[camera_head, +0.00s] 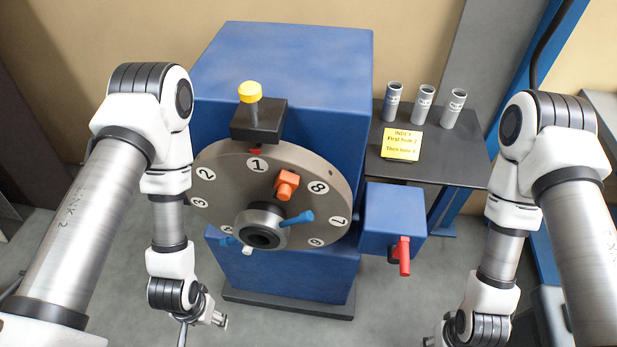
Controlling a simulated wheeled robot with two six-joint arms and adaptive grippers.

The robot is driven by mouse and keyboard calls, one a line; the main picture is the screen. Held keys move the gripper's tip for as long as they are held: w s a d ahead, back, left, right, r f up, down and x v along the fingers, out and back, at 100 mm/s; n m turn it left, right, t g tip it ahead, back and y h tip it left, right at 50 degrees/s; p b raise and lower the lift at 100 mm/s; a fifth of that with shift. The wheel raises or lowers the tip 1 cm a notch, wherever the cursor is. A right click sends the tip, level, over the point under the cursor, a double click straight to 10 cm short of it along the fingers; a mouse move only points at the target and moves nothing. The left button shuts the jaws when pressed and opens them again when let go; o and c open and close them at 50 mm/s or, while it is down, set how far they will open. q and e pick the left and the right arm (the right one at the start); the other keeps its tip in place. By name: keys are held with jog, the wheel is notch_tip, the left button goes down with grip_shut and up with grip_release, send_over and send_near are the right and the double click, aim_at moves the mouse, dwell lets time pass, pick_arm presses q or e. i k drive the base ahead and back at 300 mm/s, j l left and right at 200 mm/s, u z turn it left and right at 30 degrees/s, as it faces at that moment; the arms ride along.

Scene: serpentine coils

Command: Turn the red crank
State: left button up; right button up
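The red crank (403,255) sits on the front of a small blue box (393,215), to the right of the large dial. Its handle points down. My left gripper (205,336) hangs low at the left, in front of the large blue machine and well apart from the crank. Its fingers are partly cut off by the bottom edge. My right gripper (430,343) is at the bottom edge, below and right of the crank, mostly out of frame. Neither gripper touches the crank.
A large blue machine (290,60) carries a grey numbered dial (225,215) with an orange block, blue-handled hub and yellow-topped plunger (250,92). A dark side table (450,165) holds three grey cylinders (425,105) and a yellow note (402,144). Floor below the crank looks clear.

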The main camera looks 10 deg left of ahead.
aim_at(398, 253)
jog(key=k+j+z, duration=0.1)
jog(key=j+z, duration=0.15)
jog(key=k+j+z, duration=0.25)
jog(key=j, duration=0.2)
jog(key=j+z, duration=0.25)
jog(key=k+j, duration=0.05)
jog(key=j, duration=0.05)
